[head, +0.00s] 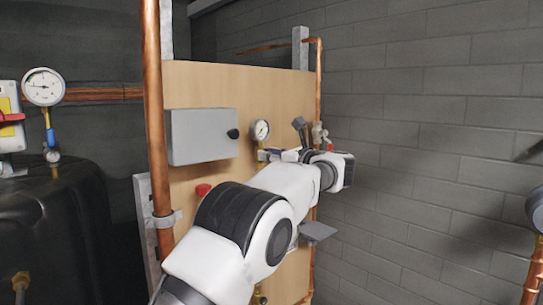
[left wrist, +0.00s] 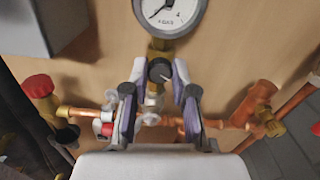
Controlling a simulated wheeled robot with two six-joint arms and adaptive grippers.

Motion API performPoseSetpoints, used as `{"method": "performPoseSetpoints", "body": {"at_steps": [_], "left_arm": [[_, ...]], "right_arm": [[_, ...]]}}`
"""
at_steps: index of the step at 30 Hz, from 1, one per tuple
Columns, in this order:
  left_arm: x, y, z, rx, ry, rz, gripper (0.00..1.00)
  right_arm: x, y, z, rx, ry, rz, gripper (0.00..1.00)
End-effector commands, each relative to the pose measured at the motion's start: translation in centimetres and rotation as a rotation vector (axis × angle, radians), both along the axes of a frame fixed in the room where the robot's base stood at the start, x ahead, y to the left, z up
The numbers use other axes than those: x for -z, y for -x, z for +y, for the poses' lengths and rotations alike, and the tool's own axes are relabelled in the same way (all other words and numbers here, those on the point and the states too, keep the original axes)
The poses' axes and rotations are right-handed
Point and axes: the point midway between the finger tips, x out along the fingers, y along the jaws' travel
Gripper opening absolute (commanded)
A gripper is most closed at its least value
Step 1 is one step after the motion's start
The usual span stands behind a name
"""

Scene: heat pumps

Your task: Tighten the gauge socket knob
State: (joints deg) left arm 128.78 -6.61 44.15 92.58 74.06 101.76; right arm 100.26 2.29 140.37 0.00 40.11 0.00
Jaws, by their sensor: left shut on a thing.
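A round white gauge (head: 261,130) is mounted on the wooden panel. In the left wrist view its dial (left wrist: 170,12) is cut off by the top edge. Below the dial is a brass socket (left wrist: 158,48) with a small dark round knob (left wrist: 159,71) facing the camera. My left gripper (left wrist: 159,74) has one finger on each side of this knob and is shut on it. In the head view my left gripper (head: 284,155) is just below the gauge, and my arm hides the knob. My right gripper is not in view.
A grey box (head: 203,136) with a black knob is on the panel left of the gauge. A red cap (left wrist: 39,87) is at the left, and copper pipes (left wrist: 198,124) run below the gripper. A vertical copper pipe (head: 155,110) stands at the panel's left edge.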

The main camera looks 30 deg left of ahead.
Motion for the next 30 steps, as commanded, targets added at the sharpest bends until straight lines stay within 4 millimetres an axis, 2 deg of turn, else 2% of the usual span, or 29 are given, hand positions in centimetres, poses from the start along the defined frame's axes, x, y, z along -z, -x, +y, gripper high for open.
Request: {"method": "performPoseSetpoints", "body": {"at_steps": [11,30], "left_arm": [[-0.02,0.03,0.1,0.0,-0.07,0.184,0.0],[-0.21,0.07,0.11,-0.002,-0.283,0.744,0.0]], "right_arm": [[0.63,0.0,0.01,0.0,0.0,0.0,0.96],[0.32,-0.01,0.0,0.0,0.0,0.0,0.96]]}}
